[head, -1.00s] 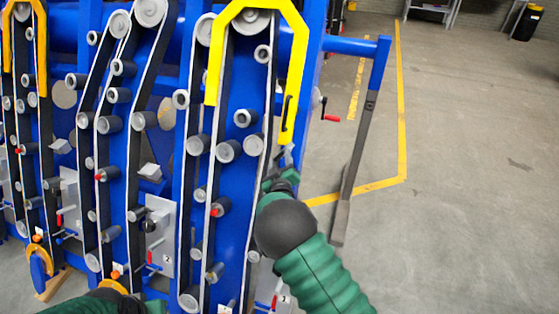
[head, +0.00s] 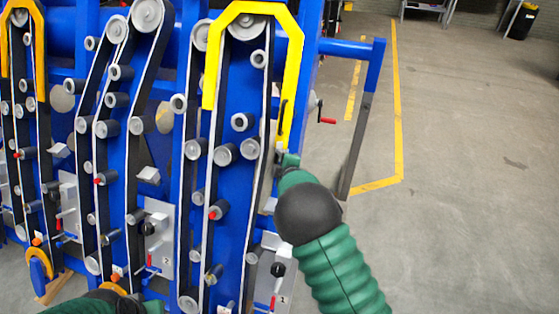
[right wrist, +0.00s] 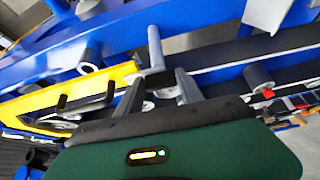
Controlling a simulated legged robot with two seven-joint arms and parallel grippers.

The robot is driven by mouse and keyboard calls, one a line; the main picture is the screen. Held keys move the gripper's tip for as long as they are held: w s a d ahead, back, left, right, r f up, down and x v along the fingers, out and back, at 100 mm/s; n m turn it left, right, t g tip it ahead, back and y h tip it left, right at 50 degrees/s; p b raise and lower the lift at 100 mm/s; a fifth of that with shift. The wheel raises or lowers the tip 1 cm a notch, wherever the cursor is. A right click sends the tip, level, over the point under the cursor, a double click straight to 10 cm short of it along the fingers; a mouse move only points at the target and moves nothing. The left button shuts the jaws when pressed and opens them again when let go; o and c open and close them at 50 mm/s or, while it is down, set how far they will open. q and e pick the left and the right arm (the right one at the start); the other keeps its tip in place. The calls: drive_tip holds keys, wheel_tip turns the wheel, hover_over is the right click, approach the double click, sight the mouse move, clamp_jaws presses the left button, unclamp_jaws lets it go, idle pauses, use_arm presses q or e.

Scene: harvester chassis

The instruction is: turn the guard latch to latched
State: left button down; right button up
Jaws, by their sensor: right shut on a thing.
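The yellow guard (head: 294,62) arches over the right-hand belt run in the head view. It also shows in the right wrist view (right wrist: 98,84), with a black handle (right wrist: 85,103) on it. A grey latch bar (right wrist: 155,48) stands by the guard's lower end in the right wrist view. My right gripper (right wrist: 160,90) is shut on the latch, its fingers on both sides of the latch's base. In the head view my right gripper (head: 284,158) is at the guard's lower end and largely hides the latch. My left arm shows at the bottom left; its gripper is not visible.
The blue chassis (head: 228,175) carries belts and several grey rollers. A red-tipped crank (head: 327,121) sticks out to the right of the guard. A blue beam (head: 345,48) with a hanging grey post (head: 356,150) stands farther right.

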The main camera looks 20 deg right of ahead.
use_arm(q)
drive_tip(key=shift+r, duration=0.2)
use_arm(e)
drive_tip(key=shift+a+n, duration=0.4)
drive_tip(key=shift+n, duration=0.1)
drive_tip(key=o, duration=1)
drive_tip(key=shift+o, duration=1.4)
drive_tip(key=shift+a, duration=0.1)
drive_tip(key=shift+o, duration=0.4)
drive_tip(key=shift+a+r, duration=0.1)
drive_tip(key=shift+a, duration=0.05)
drive_tip(key=shift+s+r, duration=0.15)
drive_tip(key=shift+s, duration=0.15)
use_arm(q)
drive_tip(key=f+b, duration=0.3)
drive_tip(key=shift+s+a+f+b, duration=0.1)
drive_tip(key=shift+a+f+b, duration=0.2)
drive_tip(key=shift+f, duration=0.1)
use_arm(e)
drive_tip(key=v, duration=1.6)
drive_tip(key=shift+r, duration=0.25)
use_arm(q)
drive_tip(key=shift+d, duration=0.15)
use_arm(e)
drive_tip(key=shift+w, duration=0.1)
